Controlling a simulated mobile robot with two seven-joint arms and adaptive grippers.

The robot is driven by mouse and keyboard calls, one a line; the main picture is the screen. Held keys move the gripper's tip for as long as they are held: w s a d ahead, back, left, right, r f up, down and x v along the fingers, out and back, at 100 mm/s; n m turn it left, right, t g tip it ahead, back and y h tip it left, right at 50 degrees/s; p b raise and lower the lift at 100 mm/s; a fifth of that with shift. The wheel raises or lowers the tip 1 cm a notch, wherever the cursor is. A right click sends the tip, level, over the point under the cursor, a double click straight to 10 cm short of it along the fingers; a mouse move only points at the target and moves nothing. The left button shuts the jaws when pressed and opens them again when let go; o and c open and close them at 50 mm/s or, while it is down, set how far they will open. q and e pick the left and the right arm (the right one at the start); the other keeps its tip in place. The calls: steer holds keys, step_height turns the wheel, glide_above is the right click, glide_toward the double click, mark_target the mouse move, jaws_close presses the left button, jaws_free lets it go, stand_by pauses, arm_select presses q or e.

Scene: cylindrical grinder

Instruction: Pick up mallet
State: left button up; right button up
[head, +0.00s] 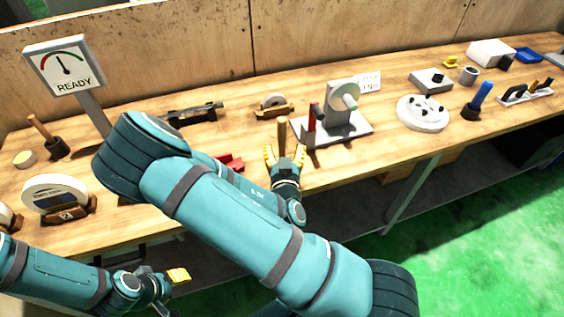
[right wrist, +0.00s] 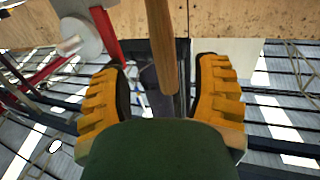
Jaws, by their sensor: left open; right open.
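A wooden handle (head: 282,133), which looks like the mallet's, stands upright near the front edge of the bench, left of the small grinder. My right gripper (head: 284,157) is open, with its yellow fingers to either side of the handle's lower part. In the right wrist view the handle (right wrist: 160,45) runs down between the two spread fingers without visible contact. The mallet's head cannot be made out clearly behind the gripper. My left gripper (head: 168,286) is open and empty, low at the left in front of the bench.
The grinder model (head: 342,122) with a red lever stands right of the handle. A red block (head: 231,162) lies to its left, and a wheel on a wooden stand (head: 273,106) behind. Another wooden-handled tool with a dark base (head: 56,147) stands at far left. My right arm covers the bench's middle.

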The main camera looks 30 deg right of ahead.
mark_target(282, 138)
steer(key=shift+w+d+b, duration=0.25)
steer(key=shift+w+b, duration=0.2)
steer(key=shift+b, duration=0.2)
steer(key=shift+w+d+r+b, duration=0.1)
steer(key=shift+w+d+b, duration=0.15)
steer(key=shift+w+b, duration=0.45)
steer(key=shift+r+x, duration=0.2)
steer(key=shift+x, duration=1)
steer(key=shift+w+d+p, duration=0.2)
steer(key=shift+w+p, duration=0.1)
jaws_close()
